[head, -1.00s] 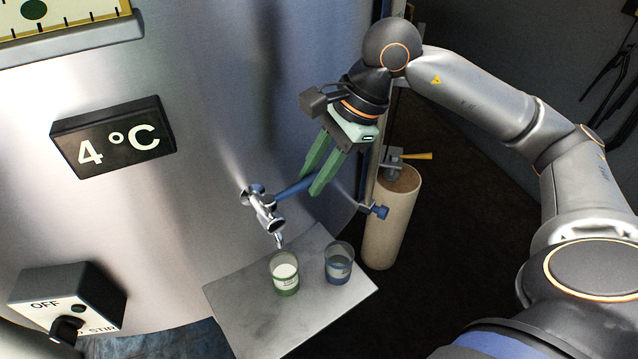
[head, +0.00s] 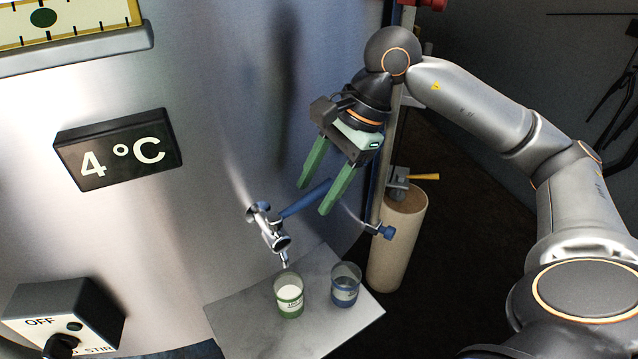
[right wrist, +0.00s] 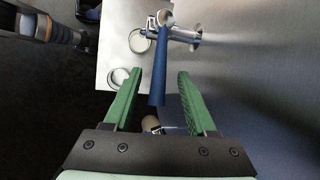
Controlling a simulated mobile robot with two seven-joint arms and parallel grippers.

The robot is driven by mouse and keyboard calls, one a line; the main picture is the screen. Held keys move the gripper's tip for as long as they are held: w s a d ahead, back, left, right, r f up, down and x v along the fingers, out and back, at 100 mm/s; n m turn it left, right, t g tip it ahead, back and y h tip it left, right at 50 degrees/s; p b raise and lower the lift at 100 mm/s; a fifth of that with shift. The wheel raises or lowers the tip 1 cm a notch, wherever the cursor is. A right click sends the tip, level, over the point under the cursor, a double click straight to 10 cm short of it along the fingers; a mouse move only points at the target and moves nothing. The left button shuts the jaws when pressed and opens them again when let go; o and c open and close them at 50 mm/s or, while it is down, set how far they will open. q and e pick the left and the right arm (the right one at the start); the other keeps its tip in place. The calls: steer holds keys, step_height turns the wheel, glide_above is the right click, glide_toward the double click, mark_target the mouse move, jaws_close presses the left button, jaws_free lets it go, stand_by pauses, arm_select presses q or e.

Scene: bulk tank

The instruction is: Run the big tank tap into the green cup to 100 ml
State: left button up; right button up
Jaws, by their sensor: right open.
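The big tank tap is a chrome tap (head: 272,236) with a blue lever (head: 306,199) pointing right and slightly up. The green cup (head: 290,297) stands upright under its spout and holds white liquid. I cannot read its level against the marks, and no stream is clear. My right gripper (head: 315,199) is open, its green fingers either side of the lever's outer end. In the right wrist view, the lever (right wrist: 159,72) lies between the spread fingers (right wrist: 158,74), with gaps on both sides. My left gripper is not in view.
A blue cup (head: 345,286) stands right of the green cup on the grey shelf (head: 236,318). A small blue-handled tap (head: 383,231) and a beige cylinder (head: 398,245) are to the right. A stir switch box (head: 65,312) and a 4 °C display (head: 118,150) are at left.

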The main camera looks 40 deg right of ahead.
steer(key=shift+r, duration=0.1)
steer(key=p+v, duration=0.1)
steer(key=v, duration=1.1)
steer(key=shift+r, duration=0.15)
steer(key=shift+s, duration=0.1)
steer(key=shift+s, duration=0.1)
